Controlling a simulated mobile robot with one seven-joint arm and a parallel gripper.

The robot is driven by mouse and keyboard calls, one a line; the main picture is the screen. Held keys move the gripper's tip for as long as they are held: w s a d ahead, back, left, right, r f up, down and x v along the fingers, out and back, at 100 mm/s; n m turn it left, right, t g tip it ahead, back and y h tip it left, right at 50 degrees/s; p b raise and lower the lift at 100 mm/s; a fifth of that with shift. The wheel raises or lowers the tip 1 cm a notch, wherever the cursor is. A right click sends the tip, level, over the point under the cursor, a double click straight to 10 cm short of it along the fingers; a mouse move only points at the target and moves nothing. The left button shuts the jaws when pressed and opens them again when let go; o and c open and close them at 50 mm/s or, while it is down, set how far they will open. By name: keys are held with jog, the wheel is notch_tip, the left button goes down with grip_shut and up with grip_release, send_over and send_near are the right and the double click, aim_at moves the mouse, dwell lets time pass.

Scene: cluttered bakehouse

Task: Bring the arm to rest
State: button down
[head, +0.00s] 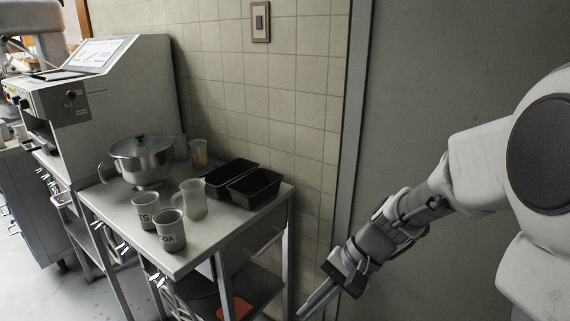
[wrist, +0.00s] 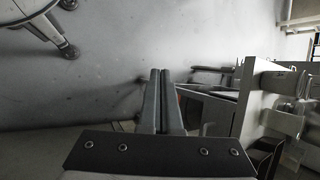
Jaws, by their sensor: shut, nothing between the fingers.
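My gripper (head: 318,301) is at the lower middle right of the head view, with my arm reaching down and left from the right edge. Its fingers are together and hold nothing. In the wrist view the two fingers (wrist: 163,76) lie side by side, pointing over the grey floor. The gripper is apart from the work table, to the right of it in the head view.
The table (head: 213,239) bears a steel mixing bowl (head: 142,160), labelled cups (head: 170,236), a clear jug (head: 194,201) and two dark loaf tins (head: 254,189). A grey wall (head: 440,80) stands behind my arm. The wrist view shows a wheeled base (wrist: 68,50) and open floor (wrist: 110,90).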

jog(key=s+d+r+n+t+h, duration=0.65)
jog(key=s+d+r, duration=0.25)
jog(key=s+r, duration=0.25)
notch_tip(320, 180, up, 15)
jog(key=p, duration=1.4)
jog(key=shift+w+m+h+p, duration=0.35)
jog(key=shift+w+p, duration=0.05)
jog(key=shift+d+r, duration=0.1)
